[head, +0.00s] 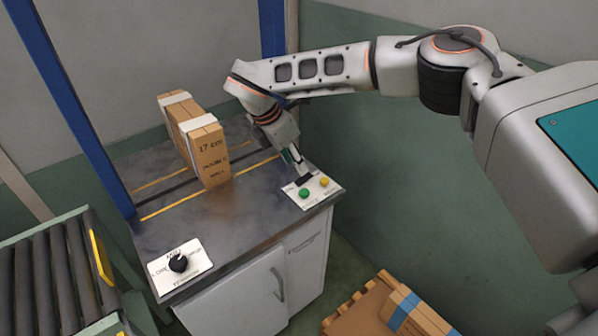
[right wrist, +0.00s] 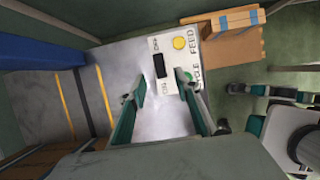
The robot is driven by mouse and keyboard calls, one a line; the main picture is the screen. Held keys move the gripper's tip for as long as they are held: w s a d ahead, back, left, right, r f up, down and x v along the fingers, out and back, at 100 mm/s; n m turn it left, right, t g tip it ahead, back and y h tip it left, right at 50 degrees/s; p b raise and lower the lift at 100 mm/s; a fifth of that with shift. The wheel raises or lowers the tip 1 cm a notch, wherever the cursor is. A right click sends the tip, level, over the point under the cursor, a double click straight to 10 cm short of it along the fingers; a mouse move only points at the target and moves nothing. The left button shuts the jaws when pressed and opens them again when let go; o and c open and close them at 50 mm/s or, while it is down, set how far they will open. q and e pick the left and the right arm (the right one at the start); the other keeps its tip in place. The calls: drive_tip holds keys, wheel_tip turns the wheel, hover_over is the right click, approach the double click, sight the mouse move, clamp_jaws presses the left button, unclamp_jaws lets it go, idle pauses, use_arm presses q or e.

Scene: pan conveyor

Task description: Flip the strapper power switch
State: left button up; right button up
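The strapper's white control panel (head: 318,196) sits on the near right corner of the dark machine top. In the right wrist view its black power switch (right wrist: 160,72) lies between ON and OFF labels, beside a green button (right wrist: 191,82) and a yellow button (right wrist: 179,43). My right gripper (head: 297,168) reaches down over the panel. My left gripper is not recognisable in either view.
A strapped carton (head: 211,155) stands on the machine top (head: 210,240), left of my right gripper. A dial plate (head: 190,270) with a black knob is at the front left corner. A roller conveyor (head: 50,275) is at left. A pallet with a box (head: 402,312) stands below right.

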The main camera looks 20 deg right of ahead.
sight(303, 179)
drive_tip(key=b+x, duration=0.1)
drive_tip(key=x, duration=0.5)
drive_tip(key=shift+f, duration=0.3)
drive_tip(key=shift+r, duration=0.1)
clamp_jaws()
